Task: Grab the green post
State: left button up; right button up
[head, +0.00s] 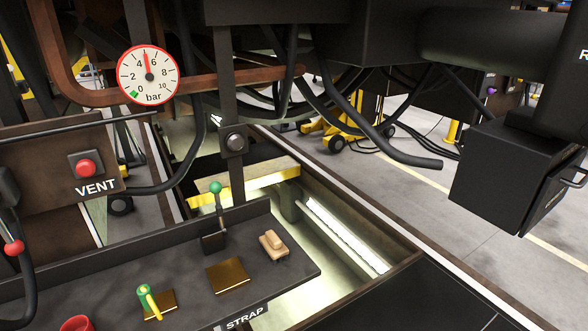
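A short green post (145,291) with a yellow handle stands at the front of the dark shelf (105,295), beside a brass plate. A second green thing, a ball knob (216,187), tops a thin dark lever that rises from a black block farther back on the same shelf. Nothing is seen touching either one. Neither of my grippers shows in the head view.
The shelf also holds a red round part (77,324), a brass plate (228,275) and a tan brush-like block (273,245). A pressure gauge (148,75), the red VENT button (86,168) and black hoses hang above. A lit pit (335,235) lies to the right.

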aim_at(165, 300)
jog(key=u, duration=1.3)
